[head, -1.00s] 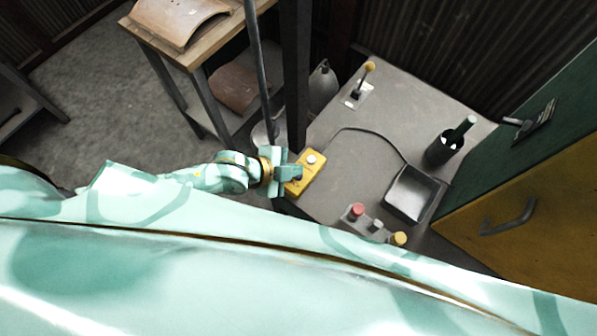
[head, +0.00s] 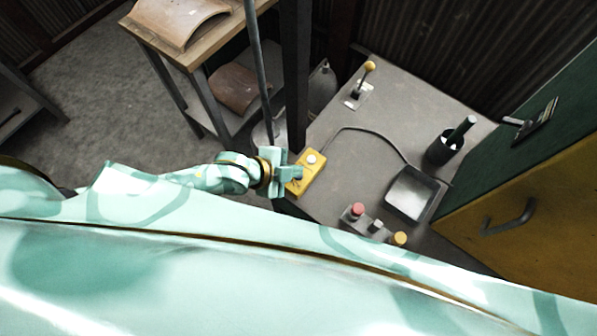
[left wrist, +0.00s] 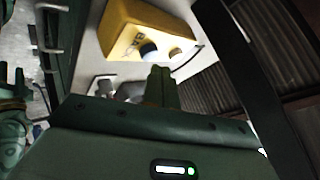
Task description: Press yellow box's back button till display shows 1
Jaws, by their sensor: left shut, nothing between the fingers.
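The yellow box (head: 316,178) lies at the near left edge of the grey table, and a white button (head: 312,159) shows on its far end. My left gripper (head: 299,172) is shut and empty, over the box's near-left part, close to the buttons. Its fingertips (left wrist: 161,74) show just below the buttons in the wrist view; I cannot tell whether they touch.
A cable (head: 365,130) runs from the box toward the panel. Red and yellow knobs (head: 357,210) stand at the front, a lever (head: 368,70) at the back and a black cup (head: 445,147) at right. A dark post (head: 296,75) rises behind my gripper.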

